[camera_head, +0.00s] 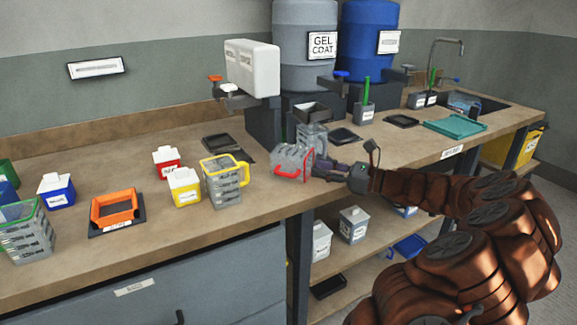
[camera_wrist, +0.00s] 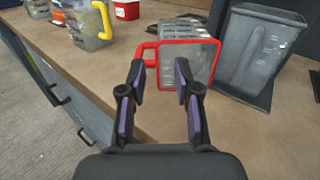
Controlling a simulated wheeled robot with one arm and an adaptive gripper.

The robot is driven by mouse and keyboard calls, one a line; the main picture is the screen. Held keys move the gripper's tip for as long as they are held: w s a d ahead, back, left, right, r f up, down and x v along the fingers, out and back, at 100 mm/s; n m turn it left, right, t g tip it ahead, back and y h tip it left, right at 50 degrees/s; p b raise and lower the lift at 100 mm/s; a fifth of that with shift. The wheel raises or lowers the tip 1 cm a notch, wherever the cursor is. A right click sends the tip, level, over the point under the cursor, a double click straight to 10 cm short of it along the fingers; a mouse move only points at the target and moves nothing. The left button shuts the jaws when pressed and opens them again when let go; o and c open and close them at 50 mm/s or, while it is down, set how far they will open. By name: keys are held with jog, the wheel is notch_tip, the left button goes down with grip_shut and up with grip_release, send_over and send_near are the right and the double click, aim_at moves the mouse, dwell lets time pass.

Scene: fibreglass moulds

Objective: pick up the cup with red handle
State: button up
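The clear cup with the red handle (camera_head: 290,161) lies on its side on the bench, its red-rimmed mouth facing my gripper. In the wrist view the cup (camera_wrist: 200,62) shows its square red rim, with the red handle on the left side. My gripper (camera_head: 322,169) is low over the bench at the cup's mouth side. In the wrist view my gripper (camera_wrist: 160,72) is open, with nothing clamped. The handle and the left rim edge appear between the fingertips, and the right finger overlaps the mouth. I cannot tell whether they touch.
A grey clear container (camera_wrist: 262,50) stands close to the right of the cup. A yellow-rimmed cup (camera_head: 223,182) stands to its left in the head view. The bench's front edge (camera_head: 262,225) is near. Bare bench lies in front of the cup.

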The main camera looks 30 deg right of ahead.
aim_at(300, 169)
jog(key=shift+x, duration=3.35)
jog(key=shift+s+a, duration=0.1)
grip_shut()
